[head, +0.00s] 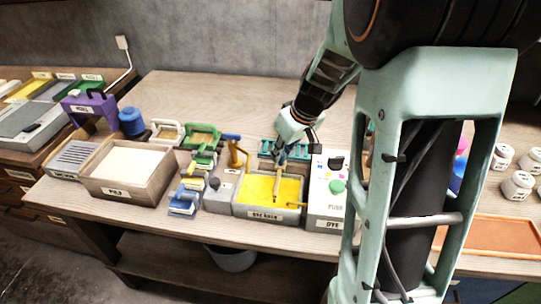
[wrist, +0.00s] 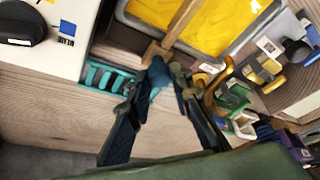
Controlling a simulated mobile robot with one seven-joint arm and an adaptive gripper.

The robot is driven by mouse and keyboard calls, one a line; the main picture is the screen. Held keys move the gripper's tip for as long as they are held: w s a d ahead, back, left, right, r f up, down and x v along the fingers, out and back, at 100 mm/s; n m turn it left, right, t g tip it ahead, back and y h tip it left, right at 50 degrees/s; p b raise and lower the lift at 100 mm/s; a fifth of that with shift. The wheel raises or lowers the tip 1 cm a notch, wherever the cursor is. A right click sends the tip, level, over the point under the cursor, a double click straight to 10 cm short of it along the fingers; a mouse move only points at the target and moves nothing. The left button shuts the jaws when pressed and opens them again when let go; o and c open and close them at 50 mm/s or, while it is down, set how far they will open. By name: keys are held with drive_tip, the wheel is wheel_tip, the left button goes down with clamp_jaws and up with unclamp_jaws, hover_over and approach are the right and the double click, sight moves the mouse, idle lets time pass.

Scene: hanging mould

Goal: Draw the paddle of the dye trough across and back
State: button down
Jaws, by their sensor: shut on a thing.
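The dye trough (head: 268,211) is a grey tray of yellow dye near the table's front edge, left of the white dye box. Its rim (wrist: 190,50) crosses the top of the wrist view. The paddle (head: 277,186) is a wooden stick reaching from above the trough's back side down into the yellow. Its shaft also shows in the wrist view (wrist: 183,22). My gripper (head: 283,152) is behind the trough, with its fingers (wrist: 168,80) closed on the paddle's upper end. The fingers partly hide the grip, and the paddle's lower tip is hard to make out.
The white box labelled DYE (head: 329,195) with a green button stands close on the right. A teal rack (wrist: 105,77) lies behind the trough. Coloured tools (head: 203,138) and a wooden vat (head: 128,168) crowd the left. The tabletop behind is clear.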

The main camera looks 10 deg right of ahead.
drive_tip(key=d, duration=0.1)
drive_tip(key=s+d+b, duration=0.1)
drive_tip(key=d, duration=0.1)
drive_tip(key=d+b, duration=0.1)
drive_tip(key=shift+s+d+f, duration=0.15)
drive_tip(key=shift+s+d, duration=0.1)
drive_tip(key=shift+s, duration=0.1)
drive_tip(key=shift+s+d, duration=0.2)
drive_tip(key=shift+d, duration=0.2)
drive_tip(key=c, duration=1.7)
unclamp_jaws()
drive_tip(key=shift+d, duration=0.15)
drive_tip(key=shift+c, duration=0.2)
drive_tip(key=shift+r, duration=0.2)
